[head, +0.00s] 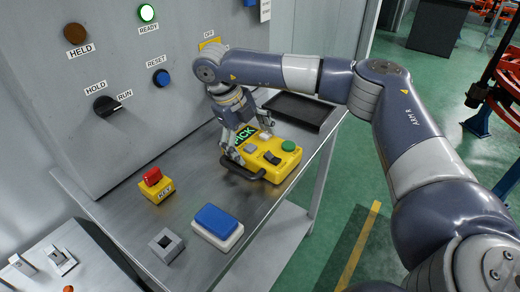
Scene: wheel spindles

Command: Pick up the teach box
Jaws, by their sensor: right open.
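The teach box (276,163) is a yellow box with a green button, grey and black switches, a dark handle along its near left side and a green label reading PICK. It lies on the metal shelf in the middle of the head view. My right gripper (250,146) points down over the box's left end, close to the handle and the label. Its fingers are apart. I cannot tell whether a finger touches the box. The gripper hides part of the box's left end. My left gripper is not in view.
A yellow key box (157,187) with a red top, a blue-topped white block (217,226) and a grey square socket (166,245) stand on the shelf. A black tray (299,111) lies behind the teach box. A control panel (130,60) rises along the shelf's back.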

